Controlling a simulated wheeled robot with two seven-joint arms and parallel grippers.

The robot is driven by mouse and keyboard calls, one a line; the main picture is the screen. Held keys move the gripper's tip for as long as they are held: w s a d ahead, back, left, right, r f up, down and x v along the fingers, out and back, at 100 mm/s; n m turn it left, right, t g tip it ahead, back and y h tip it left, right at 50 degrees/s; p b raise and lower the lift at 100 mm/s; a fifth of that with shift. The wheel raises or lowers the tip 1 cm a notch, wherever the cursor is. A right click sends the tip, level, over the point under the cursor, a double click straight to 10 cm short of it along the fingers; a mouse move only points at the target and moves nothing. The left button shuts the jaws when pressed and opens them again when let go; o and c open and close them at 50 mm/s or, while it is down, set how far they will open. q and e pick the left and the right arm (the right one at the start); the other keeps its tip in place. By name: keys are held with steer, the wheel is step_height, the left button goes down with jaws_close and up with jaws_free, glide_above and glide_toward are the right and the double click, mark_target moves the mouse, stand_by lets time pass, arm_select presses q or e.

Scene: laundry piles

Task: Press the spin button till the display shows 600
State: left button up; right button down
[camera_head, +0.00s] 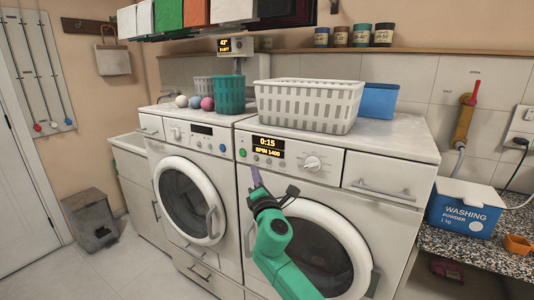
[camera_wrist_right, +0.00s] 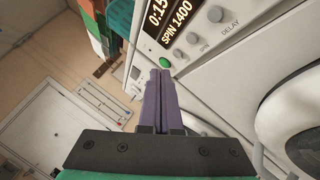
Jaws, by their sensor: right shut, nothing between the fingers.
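The right-hand washing machine (camera_head: 400,205) has a lit display (camera_head: 268,147) reading "0:15" over "SPIN 1400". The display also shows in the right wrist view (camera_wrist_right: 172,22). A green button (camera_wrist_right: 166,62) and several small grey buttons sit below the display. The grey button (camera_wrist_right: 193,38) beside a small label that seems to read "SPIN" is in this row; another is labelled "DELAY". My right gripper (camera_head: 255,174) is shut and empty, its purple fingertips (camera_wrist_right: 160,72) just below the green button. I cannot tell whether they touch the panel. My left gripper is not in view.
A round dial (camera_head: 312,162) sits right of the buttons. A white basket (camera_head: 308,105) and a blue box (camera_head: 379,100) stand on top. A second washer (camera_head: 184,190) stands at left. The washing powder box (camera_head: 466,212) is on the right counter.

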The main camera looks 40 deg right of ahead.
mark_target(269, 161)
stand_by(0.6)
steer(key=a+m+p, duration=0.1)
steer(key=m+p, duration=0.4)
steer(key=m, duration=0.1)
steer(key=a+m+p, duration=0.1)
steer(key=m+p, duration=0.4)
steer(key=m, duration=0.1)
steer(key=s+a+m+p, duration=0.1)
steer(key=m+p, duration=0.5)
steer(key=m, duration=0.1)
steer(key=shift+a+f+t+h, duration=0.3)
steer(key=shift+a+f, duration=0.1)
steer(key=w+d+b, duration=0.1)
steer(key=d, duration=0.1)
steer(key=d+b, duration=0.1)
steer(key=d, duration=0.2)
steer(key=w+d+b, duration=0.1)
steer(key=d, duration=0.2)
steer(key=shift+w+d, duration=0.25)
steer(key=shift+w, duration=0.1)
